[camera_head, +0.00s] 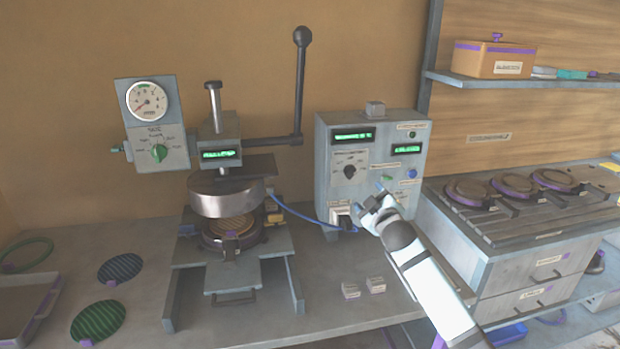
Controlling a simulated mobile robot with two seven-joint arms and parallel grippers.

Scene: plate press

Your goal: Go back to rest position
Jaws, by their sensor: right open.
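My right gripper (372,205) is open, in front of the lower right part of the grey control box (323,185). Its arm comes in from the lower right. I cannot tell whether the fingers touch the box. The plate press (226,195) stands to the left, with its round upper platen raised above a lower disc (232,232). Its long lever (300,85) points straight up. My left gripper is not in view.
Two ribbed discs, one dark blue (120,268) and one green (98,321), lie left of the press beside a tray (22,310). Two small blocks (362,287) lie in front of the box. A drawer unit (520,270) with round plates stands right. A shelf (480,83) holds an orange box (494,60).

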